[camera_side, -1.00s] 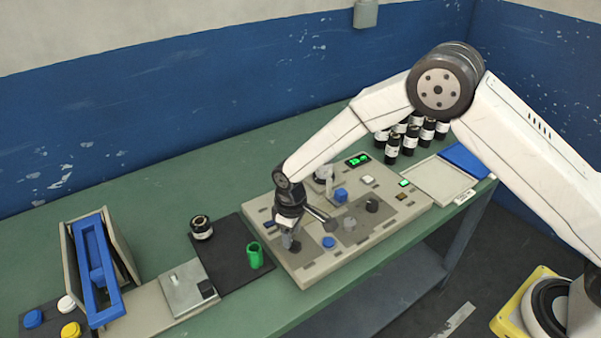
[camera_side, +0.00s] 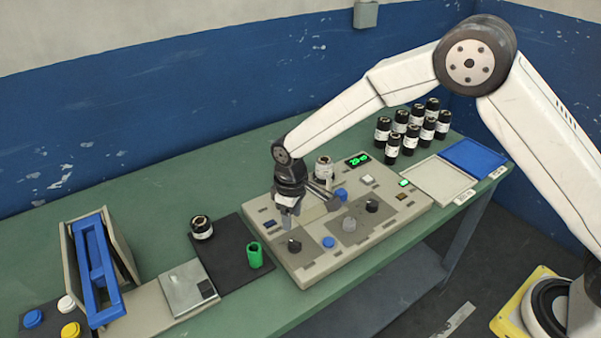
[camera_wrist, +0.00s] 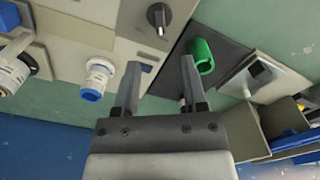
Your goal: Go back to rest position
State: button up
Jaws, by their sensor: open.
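My gripper (camera_side: 287,213) hangs over the left part of the beige control panel (camera_side: 386,233), above and behind a black knob (camera_side: 294,245). In the wrist view my gripper (camera_wrist: 160,75) shows two separated fingers with nothing between them. The black knob (camera_wrist: 159,15) lies beyond the fingertips, apart from them.
A green cup (camera_side: 254,255) and a black-and-white cylinder (camera_side: 201,228) stand on the dark mat left of the panel. Several similar cylinders (camera_side: 412,138) stand at the back right. A blue-framed holder (camera_side: 97,265) is at far left.

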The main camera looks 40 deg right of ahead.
jog(key=s+d+r+m+t, duration=0.1)
jog(key=s+d+r+m, duration=0.2)
jog(key=s+d, duration=0.5)
jog(key=s+d+r+m+t, duration=0.1)
jog(key=s+d+r+m, duration=0.2)
jog(key=s+d, duration=0.6)
jog(key=s+r, duration=0.2)
jog(key=s, duration=0.1)
jog(key=shift+d+r+t, duration=0.15)
jog(key=shift+r+t, duration=0.05)
jog(key=shift+t, duration=0.1)
